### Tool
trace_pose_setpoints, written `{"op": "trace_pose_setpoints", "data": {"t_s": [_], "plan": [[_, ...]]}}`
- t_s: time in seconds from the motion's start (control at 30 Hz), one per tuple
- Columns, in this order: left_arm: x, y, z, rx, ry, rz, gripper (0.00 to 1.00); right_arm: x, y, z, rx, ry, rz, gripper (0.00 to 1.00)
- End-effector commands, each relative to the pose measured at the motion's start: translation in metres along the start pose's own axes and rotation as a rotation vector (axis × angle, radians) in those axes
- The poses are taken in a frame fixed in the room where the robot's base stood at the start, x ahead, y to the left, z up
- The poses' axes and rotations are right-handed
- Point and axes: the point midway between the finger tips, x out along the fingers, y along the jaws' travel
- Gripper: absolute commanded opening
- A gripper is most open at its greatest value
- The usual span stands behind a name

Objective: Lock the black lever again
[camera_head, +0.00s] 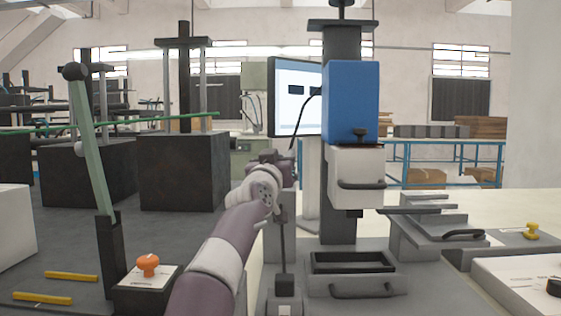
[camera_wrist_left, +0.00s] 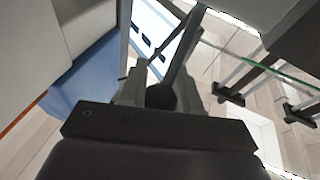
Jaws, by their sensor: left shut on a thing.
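The black lever (camera_head: 283,236) stands nearly upright at the left of the press, rising from a small grey block at its foot. My left arm reaches forward from the bottom of the head view, and my left gripper (camera_head: 272,165) is at the lever's upper end. In the left wrist view my left gripper (camera_wrist_left: 160,92) is shut around the lever's round black knob (camera_wrist_left: 160,97), with the shaft running away beyond it. In the head view my gripper hides the knob. My right gripper is not in view.
The press with a blue head (camera_head: 350,95) stands just right of the lever, with a dark tray (camera_head: 352,262) under it. Left are another tall lever (camera_head: 92,150) and an orange button (camera_head: 148,264). A monitor (camera_head: 293,95) stands behind. A white box (camera_head: 530,285) lies at right.

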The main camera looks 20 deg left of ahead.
Motion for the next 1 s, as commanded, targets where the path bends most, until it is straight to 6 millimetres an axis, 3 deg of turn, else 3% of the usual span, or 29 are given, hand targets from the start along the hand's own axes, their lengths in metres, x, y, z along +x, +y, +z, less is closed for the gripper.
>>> {"op": "trace_pose_setpoints", "data": {"t_s": [0.07, 0.1, 0.17, 0.43, 0.57, 0.8, 1.0], "plan": [[0.001, 0.000, 0.005, 0.000, -0.009, 0.001, 0.00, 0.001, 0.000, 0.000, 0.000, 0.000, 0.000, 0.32], [0.001, 0.000, 0.005, 0.000, -0.009, 0.001, 0.39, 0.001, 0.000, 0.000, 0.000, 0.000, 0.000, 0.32], [0.001, 0.000, 0.005, 0.000, -0.009, 0.001, 0.58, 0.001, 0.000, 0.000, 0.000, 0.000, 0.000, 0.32], [0.000, 0.000, 0.003, 0.000, -0.005, 0.000, 0.58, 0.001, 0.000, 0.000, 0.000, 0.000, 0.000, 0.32], [-0.009, -0.001, 0.006, 0.000, -0.002, 0.000, 0.58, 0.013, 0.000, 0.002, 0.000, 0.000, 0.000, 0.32], [-0.061, -0.001, 0.011, 0.001, -0.001, 0.000, 0.58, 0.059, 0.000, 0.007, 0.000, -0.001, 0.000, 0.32], [-0.107, -0.001, 0.008, 0.000, -0.004, 0.000, 0.58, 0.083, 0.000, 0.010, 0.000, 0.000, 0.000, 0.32]]}}
